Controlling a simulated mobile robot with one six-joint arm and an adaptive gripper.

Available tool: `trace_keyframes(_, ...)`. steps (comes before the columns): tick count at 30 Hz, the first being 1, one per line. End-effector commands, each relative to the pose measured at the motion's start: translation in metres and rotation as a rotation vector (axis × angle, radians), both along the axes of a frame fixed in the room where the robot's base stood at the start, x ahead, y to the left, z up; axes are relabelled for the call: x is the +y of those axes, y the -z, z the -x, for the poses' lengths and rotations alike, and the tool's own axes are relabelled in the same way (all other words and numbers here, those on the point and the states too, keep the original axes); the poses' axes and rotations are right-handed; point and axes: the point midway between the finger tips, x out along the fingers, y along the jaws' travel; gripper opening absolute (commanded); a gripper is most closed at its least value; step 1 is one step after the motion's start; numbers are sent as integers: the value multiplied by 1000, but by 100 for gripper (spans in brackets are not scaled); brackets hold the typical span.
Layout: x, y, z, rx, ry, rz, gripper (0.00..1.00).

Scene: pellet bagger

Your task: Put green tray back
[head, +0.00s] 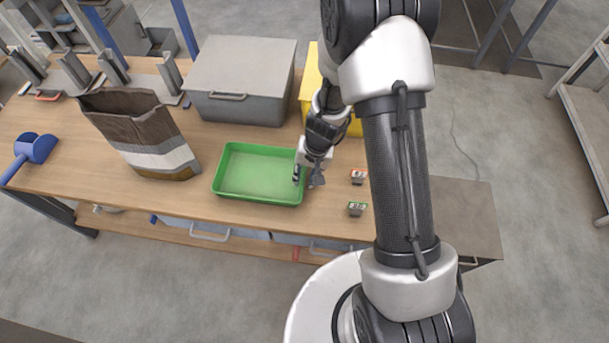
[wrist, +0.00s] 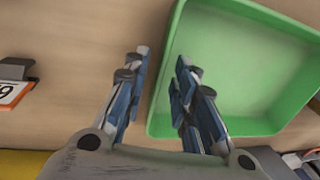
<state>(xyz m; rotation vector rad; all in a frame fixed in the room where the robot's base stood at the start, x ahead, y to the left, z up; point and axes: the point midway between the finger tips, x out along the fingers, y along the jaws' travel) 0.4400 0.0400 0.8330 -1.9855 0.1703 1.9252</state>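The green tray (head: 258,175) lies flat on the wooden bench near its front edge and looks empty. In the wrist view the green tray (wrist: 240,60) fills the right half. My gripper (head: 308,180) is at the tray's right end. In the wrist view my gripper (wrist: 162,56) is open, with a clear gap between its fingers. One finger appears over the bench outside the tray and the other over its inside, with the tray's rim between them. I cannot tell whether either finger touches the rim.
A paper bag (head: 145,138) stands left of the tray, with a blue scoop (head: 36,150) farther left. A grey lidded box (head: 240,82) and a yellow container (head: 310,88) are behind. Two small label holders (head: 357,177) sit to the right. Drawers (head: 210,233) hang below the bench.

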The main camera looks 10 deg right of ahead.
Motion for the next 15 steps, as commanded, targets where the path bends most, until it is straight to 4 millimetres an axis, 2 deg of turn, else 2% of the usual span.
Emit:
trace_keyframes(1,-2,-16,-1,-4,0,0,25)
trace_keyframes(6,-8,-55,2,-3,0,0,25)
trace_keyframes(12,-15,-89,4,-3,0,0,25)
trace_keyframes(15,-16,-99,6,-1,0,-1,25)
